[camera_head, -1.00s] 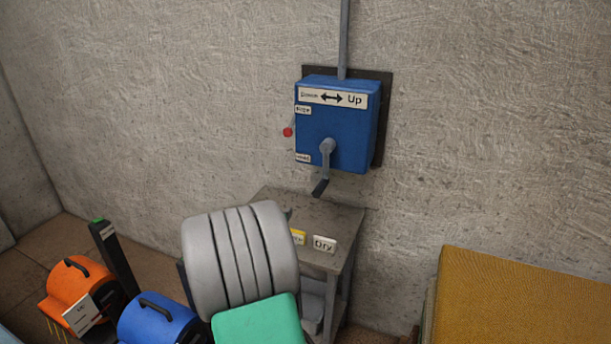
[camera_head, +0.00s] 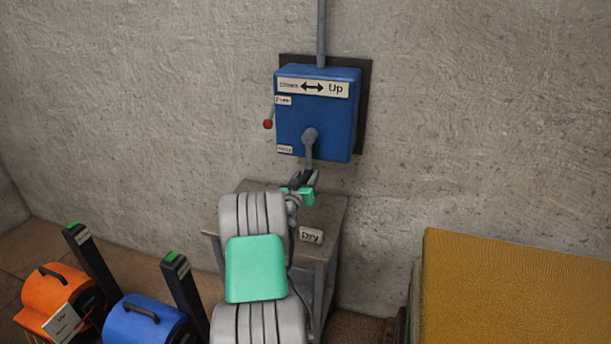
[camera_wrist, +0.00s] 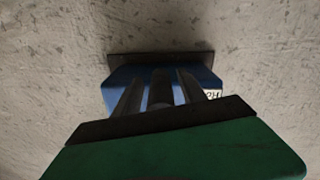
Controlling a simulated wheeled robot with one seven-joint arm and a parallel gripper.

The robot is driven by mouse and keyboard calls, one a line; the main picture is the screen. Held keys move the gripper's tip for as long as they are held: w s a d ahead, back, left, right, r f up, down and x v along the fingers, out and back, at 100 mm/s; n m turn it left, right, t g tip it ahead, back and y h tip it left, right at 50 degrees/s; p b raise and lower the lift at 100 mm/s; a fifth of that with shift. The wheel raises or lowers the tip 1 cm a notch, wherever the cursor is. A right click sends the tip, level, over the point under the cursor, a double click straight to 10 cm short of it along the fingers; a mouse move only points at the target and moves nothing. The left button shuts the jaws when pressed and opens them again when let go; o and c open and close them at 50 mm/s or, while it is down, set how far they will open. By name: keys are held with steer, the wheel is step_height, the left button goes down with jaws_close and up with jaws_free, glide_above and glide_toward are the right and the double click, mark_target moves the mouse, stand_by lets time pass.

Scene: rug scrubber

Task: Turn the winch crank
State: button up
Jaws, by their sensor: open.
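The blue winch box (camera_head: 317,112) is fixed to the wall on a dark backing plate, with a "Up" label and a double arrow on its front. Its grey crank (camera_head: 309,145) hangs down from the hub on the box front. My gripper (camera_head: 304,178) is open at the lower end of the crank, and its dark fingers overlap the handle there. In the wrist view my two fingers (camera_wrist: 160,92) point at the blue box (camera_wrist: 118,84), with a dark upright shape between them, likely the crank handle. Whether the fingers touch it cannot be told.
A small red-knobbed lever (camera_head: 268,124) sticks out at the box's left. Orange (camera_head: 62,290) and blue (camera_head: 150,322) machines stand at lower left, a mustard-coloured block (camera_head: 510,290) at lower right.

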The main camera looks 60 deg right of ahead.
steer(key=shift+c, duration=0.6)
jaws_close()
stand_by(0.8)
